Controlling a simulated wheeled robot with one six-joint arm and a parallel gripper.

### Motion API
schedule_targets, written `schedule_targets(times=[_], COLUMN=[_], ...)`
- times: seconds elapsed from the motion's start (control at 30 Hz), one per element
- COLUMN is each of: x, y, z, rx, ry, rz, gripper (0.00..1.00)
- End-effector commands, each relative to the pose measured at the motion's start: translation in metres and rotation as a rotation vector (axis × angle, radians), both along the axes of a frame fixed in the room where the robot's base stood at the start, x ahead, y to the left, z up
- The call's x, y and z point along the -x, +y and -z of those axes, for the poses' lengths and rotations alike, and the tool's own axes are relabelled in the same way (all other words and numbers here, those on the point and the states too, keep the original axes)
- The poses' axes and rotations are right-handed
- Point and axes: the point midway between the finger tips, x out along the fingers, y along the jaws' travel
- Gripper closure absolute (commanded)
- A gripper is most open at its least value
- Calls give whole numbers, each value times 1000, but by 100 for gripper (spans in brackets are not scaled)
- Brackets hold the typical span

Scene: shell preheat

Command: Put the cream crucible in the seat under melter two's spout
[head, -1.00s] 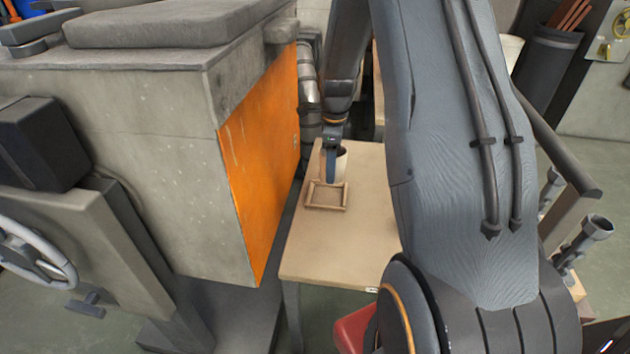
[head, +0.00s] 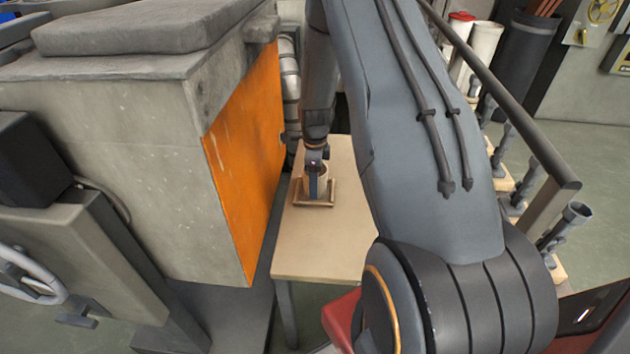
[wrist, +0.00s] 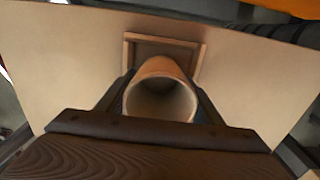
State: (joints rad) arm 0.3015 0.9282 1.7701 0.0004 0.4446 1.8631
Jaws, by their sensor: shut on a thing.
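My gripper (head: 315,187) is shut on the cream crucible (head: 323,178), a round, open-mouthed cup held upright. A shallow square wooden frame (head: 314,205) on the table looks like the seat. In the head view the crucible overlaps this frame; I cannot tell whether its base touches it. In the wrist view the crucible (wrist: 160,72) sits between the two fingers, its mouth toward the camera. The frame's rim (wrist: 165,38) shows beyond it, its near part hidden. No spout or melter number can be made out.
A pale table (head: 312,245) carries the frame, with bare surface in front. A large concrete block with an orange panel (head: 243,160) stands close on the left.

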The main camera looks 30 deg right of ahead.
Motion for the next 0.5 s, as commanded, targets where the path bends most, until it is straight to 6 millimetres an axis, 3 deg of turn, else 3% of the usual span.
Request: schedule_targets(times=[0.37,0.4,0.5], x=[-1,0,0], y=[0,0,0], z=[4,4,4], rx=[1,0,0], ry=[-1,0,0], rz=[0,0,0], gripper=[71,36,21])
